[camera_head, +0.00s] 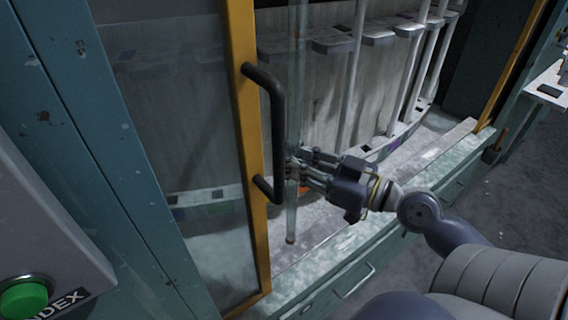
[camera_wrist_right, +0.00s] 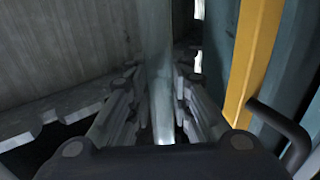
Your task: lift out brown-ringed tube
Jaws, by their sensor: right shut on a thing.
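A clear glass tube (camera_head: 293,110) stands nearly upright in the cabinet opening in the head view, just right of the door's dark handle. Its lower end shows a small reddish-brown ring (camera_head: 290,240), which hangs clear of the sill. My right gripper (camera_head: 294,172) is shut on this tube low on its length. In the right wrist view the tube (camera_wrist_right: 158,60) runs between the two fingers (camera_wrist_right: 163,105). The top of the tube is out of frame. My left gripper is not in view.
The yellow-framed glass door (camera_head: 247,120) and its black handle (camera_head: 279,130) are close left of the tube. Several pale tubes (camera_head: 408,75) stand in a rack at the back right. A green button (camera_head: 24,298) is at the lower left.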

